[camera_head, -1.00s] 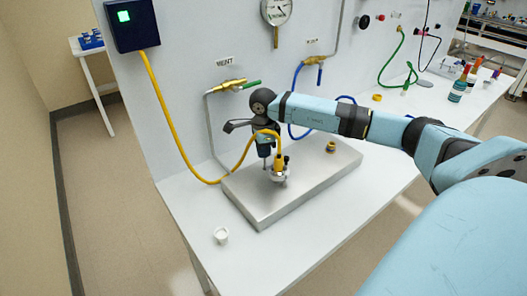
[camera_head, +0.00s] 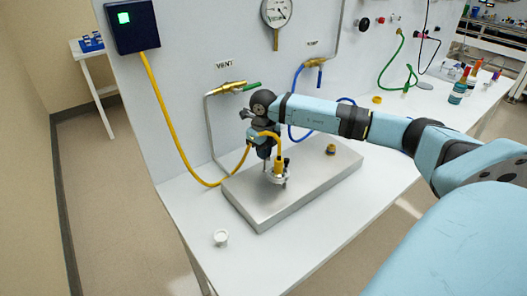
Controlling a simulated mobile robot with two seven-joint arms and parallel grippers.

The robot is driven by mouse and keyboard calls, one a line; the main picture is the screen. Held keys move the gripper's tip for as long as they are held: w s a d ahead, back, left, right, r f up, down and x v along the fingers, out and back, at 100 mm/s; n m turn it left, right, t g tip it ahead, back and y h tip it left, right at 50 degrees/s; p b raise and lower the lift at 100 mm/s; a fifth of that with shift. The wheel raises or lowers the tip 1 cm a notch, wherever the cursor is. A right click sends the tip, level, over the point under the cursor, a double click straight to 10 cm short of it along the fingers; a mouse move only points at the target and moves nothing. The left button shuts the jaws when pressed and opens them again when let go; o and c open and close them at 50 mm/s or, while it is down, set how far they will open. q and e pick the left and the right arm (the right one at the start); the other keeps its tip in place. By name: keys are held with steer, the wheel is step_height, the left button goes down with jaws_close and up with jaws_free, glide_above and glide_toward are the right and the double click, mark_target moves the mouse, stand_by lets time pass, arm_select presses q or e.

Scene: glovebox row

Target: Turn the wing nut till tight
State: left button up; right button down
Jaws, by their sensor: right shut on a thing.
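My right gripper (camera_head: 267,168) points down over the metal plate (camera_head: 241,193), at the small clamped fitting (camera_head: 279,177) that stands on it. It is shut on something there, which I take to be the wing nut. The nut itself is hidden by the gripper and too small to make out. My left gripper is not in view.
A small white cup (camera_head: 220,238) stands on the bench at the front left. A yellow fitting (camera_head: 331,149) sits on the plate's right part. The yellow cable (camera_head: 165,112) hangs from the dark box (camera_head: 132,24). Vent valve (camera_head: 231,88) is on the wall behind.

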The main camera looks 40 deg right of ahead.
steer(key=m, duration=0.5)
steer(key=shift+d+r+m+p, duration=0.1)
steer(key=shift+d+m+p, duration=0.05)
steer(key=shift+m+p, duration=0.15)
steer(key=m, duration=0.4)
steer(key=shift+m+p, duration=0.3)
steer(key=shift+p, duration=0.1)
steer(key=m+p, duration=0.1)
steer(key=m, duration=0.3)
steer(key=shift+s+d, duration=0.1)
steer(key=shift+d, duration=0.05)
steer(key=m+p, duration=0.1)
steer(key=m, duration=0.2)
steer(key=shift+m, duration=0.3)
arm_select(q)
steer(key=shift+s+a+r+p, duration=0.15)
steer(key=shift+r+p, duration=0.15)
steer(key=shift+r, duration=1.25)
arm_select(e)
steer(key=shift+s+m, duration=0.1)
steer(key=shift+m, duration=1.1)
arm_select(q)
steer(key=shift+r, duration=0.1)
arm_select(e)
steer(key=c, duration=1.3)
jaws_free()
